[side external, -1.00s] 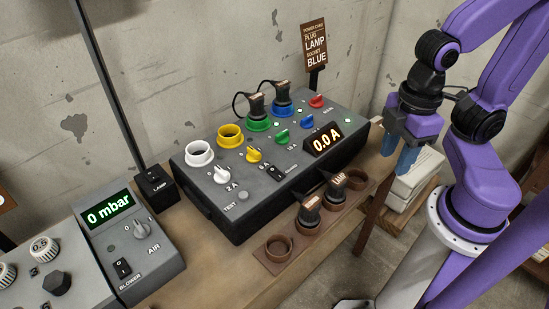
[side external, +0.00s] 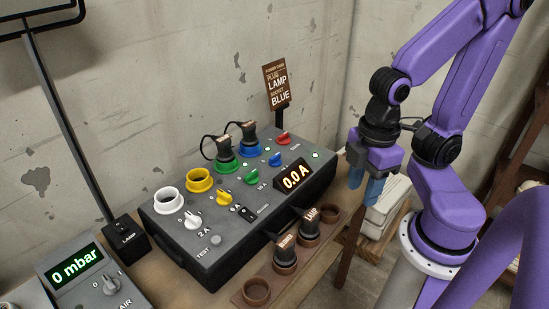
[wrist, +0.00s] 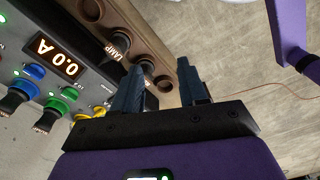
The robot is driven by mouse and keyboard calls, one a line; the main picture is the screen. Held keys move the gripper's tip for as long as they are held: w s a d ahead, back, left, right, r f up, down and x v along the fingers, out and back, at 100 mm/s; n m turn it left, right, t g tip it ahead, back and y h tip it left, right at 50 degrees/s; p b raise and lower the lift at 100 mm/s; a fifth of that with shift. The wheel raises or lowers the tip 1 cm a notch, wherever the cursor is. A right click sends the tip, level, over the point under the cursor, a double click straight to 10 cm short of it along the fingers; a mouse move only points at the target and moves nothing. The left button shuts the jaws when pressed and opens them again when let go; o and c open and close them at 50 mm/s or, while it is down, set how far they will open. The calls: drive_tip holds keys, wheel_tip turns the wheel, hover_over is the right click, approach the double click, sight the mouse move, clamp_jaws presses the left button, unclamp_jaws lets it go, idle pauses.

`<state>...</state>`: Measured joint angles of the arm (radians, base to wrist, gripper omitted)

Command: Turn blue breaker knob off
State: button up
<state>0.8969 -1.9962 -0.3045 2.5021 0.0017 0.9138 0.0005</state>
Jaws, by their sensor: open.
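The blue breaker knob (side external: 275,159) is on the sloped top of the dark grey power box, between the green knob (side external: 252,180) and the red knob (side external: 283,138). Its exact pointing direction is too small to tell. In the wrist view the blue knob (wrist: 35,71) shows at the left, beside the display. A black plug sits in the blue socket (side external: 249,151) behind it. My gripper (side external: 365,183) hangs in the air to the right of the box, apart from the knob. Its fingers (wrist: 160,82) are open, with nothing between them.
The display (side external: 293,178) reads 0.0 A. A brown holder (side external: 240,300) in front of the box carries two plugs, one labelled LAMP (side external: 309,220). A sign (side external: 276,85) behind the box reads plug LAMP, socket BLUE. Another plug stands in the green socket (side external: 223,164).

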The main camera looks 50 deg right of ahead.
drive_tip(key=shift+c, duration=0.3)
drive_tip(key=w+a+r+m, duration=0.2)
drive_tip(key=w+m, duration=0.7)
drive_tip(key=w, duration=0.2)
drive_tip(key=m, duration=2.2)
hover_over(275, 155)
wheel_tip(275, 155, down, 16)
drive_tip(key=shift+f, duration=0.25)
clamp_jaws()
